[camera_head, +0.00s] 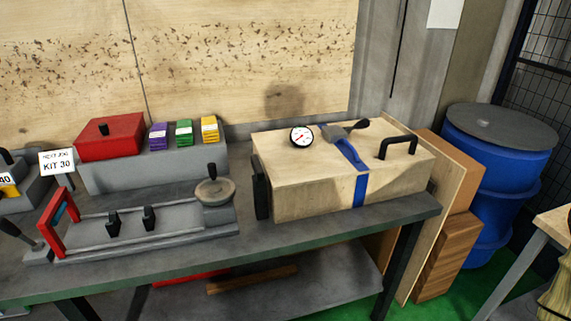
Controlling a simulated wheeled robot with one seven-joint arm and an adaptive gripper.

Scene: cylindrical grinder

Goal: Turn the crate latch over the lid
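A pale wooden crate (310,203) stands at the right end of the grey workbench. Its lid (285,150) lies flat on top and looks closed. A black handle (399,146) rises from the lid's right part. A blue strap (360,190) runs over the lid and down the front, with a grey buckle or lever piece (338,132) and a dark knob (362,124) at its upper end. A black part (262,188) sits on the crate's left side. I cannot tell for sure which piece is the latch. My gripper is not in view.
A round gauge (302,137) sits on the lid. Left of the crate are a grey fixture (150,228) with a red handle, a red box (110,137) and small coloured boxes. A blue drum (497,150) stands at the right. The bench's front edge is mostly clear.

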